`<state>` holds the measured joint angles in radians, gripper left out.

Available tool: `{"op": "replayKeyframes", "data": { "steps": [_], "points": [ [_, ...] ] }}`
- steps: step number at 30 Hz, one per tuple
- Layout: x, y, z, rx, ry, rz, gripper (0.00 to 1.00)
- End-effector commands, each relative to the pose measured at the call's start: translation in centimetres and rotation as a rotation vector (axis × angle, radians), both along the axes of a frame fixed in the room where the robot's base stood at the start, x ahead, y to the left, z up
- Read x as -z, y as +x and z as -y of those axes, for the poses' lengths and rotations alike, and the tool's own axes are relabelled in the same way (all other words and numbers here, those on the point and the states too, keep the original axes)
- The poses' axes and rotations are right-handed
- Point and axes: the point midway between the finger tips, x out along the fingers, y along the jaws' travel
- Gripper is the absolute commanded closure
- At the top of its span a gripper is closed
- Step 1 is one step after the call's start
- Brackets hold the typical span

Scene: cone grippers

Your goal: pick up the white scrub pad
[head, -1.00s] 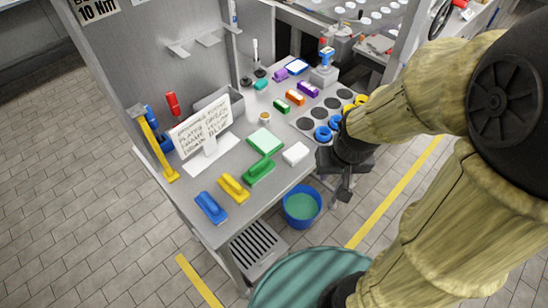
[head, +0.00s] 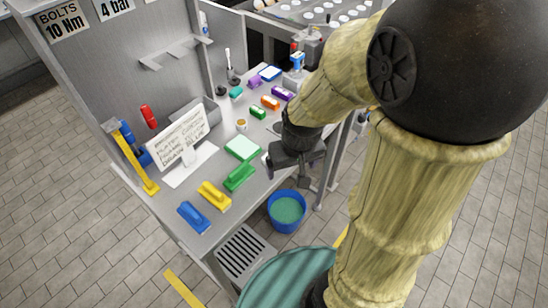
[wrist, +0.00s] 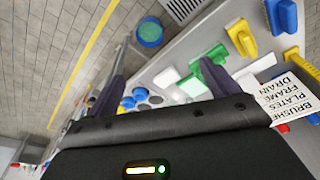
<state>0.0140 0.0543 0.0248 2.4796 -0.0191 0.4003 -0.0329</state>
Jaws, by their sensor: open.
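The white scrub pad (wrist: 166,78) lies on the grey bench and shows between my two fingers in the wrist view. In the head view only a sliver of the pad (head: 265,160) shows at the left side of my gripper, which hides the rest. My gripper (head: 306,178) is open and empty. It hangs over the bench's front edge, pointing down. In the wrist view its dark fingers stand apart, one on each side of the pad in the picture.
A green-handled brush (head: 240,177) and a pale green pad (head: 242,148) lie beside the white pad. Yellow (head: 214,195) and blue (head: 194,217) brushes lie farther left. A blue bucket (head: 286,211) stands below the front edge. A sign (head: 180,140) stands behind.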

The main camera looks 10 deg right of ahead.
Motion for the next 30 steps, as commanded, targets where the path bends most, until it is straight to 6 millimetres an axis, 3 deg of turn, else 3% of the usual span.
{"op": "replayKeyframes", "data": {
  "steps": [9, 15, 21, 30],
  "points": [
    [-0.1, 10.9, -0.4, -0.287, -0.050, -0.118, 0.02],
    [0.7, 16.7, -0.3, -0.451, -0.052, -0.182, 0.02],
    [1.1, 18.9, 0.0, -0.516, -0.049, -0.205, 0.02],
    [1.1, 18.9, 0.0, -0.516, -0.050, -0.205, 0.02]
  ]
}}
